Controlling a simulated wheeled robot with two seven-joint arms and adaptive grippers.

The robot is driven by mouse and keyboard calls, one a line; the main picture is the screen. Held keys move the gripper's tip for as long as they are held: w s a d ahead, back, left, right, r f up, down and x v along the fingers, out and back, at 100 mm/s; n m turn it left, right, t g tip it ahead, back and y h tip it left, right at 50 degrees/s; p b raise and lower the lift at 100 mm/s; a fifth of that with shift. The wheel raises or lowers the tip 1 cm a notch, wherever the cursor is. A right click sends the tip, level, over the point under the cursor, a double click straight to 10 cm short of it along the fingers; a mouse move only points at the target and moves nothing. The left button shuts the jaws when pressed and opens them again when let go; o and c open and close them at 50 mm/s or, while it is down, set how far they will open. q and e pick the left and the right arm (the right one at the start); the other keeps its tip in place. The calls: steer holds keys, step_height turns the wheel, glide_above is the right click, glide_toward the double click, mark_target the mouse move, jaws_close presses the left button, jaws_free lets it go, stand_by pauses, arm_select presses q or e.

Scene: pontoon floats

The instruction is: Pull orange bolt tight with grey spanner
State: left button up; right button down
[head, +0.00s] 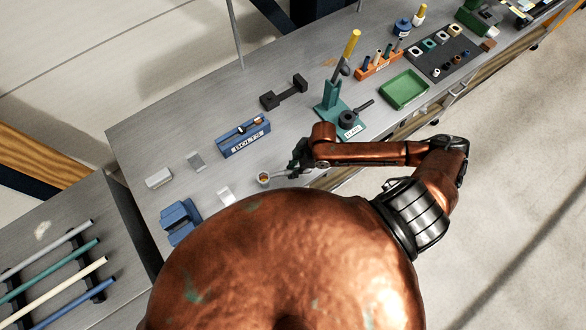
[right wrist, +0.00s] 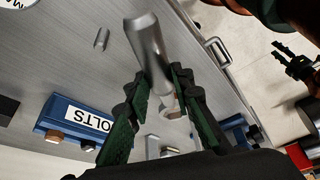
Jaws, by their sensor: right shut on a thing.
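My right gripper (head: 297,163) is shut on the grey spanner (head: 281,174) above the bench. In the right wrist view the gripper (right wrist: 165,100) holds the spanner, whose thick handle (right wrist: 150,45) sticks out past the fingers. At the spanner's far end in the head view is a small round thing with an orange-brown middle (head: 263,178), which looks like the orange bolt. I cannot tell how the spanner's jaw sits on it. My left gripper (right wrist: 292,60) shows small at the right of the right wrist view, empty, its fingers apart; it is out of the head view.
A blue holder labelled BOLTS (head: 245,143) stands behind the bolt. A blue block (head: 180,219) lies left of it, with small metal pieces (head: 195,161) nearby. A teal stand (head: 331,101), green tray (head: 404,90) and orange rack (head: 379,66) are farther along the bench.

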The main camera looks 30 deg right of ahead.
steer(key=shift+f+b, duration=0.45)
steer(key=shift+f, duration=0.6)
stand_by(0.4)
steer(key=shift+s+a+r+m+p, duration=0.1)
steer(key=shift+s+a+m+p, duration=0.1)
steer(key=shift+s+m+p, duration=0.4)
steer(key=shift+p, duration=0.35)
steer(key=shift+s+a+m+t+p, duration=0.3)
steer(key=shift+m+p, duration=0.1)
steer(key=shift+p, duration=0.15)
stand_by(0.5)
steer(key=shift+s+a+m+p, duration=0.2)
steer(key=shift+s+m+p, duration=0.1)
steer(key=shift+p, duration=0.2)
steer(key=shift+s+a+h, duration=0.1)
steer(key=shift+s+h, duration=0.05)
steer(key=shift+h, duration=0.15)
steer(key=shift+s+a+m, duration=0.1)
steer(key=shift+m, duration=0.2)
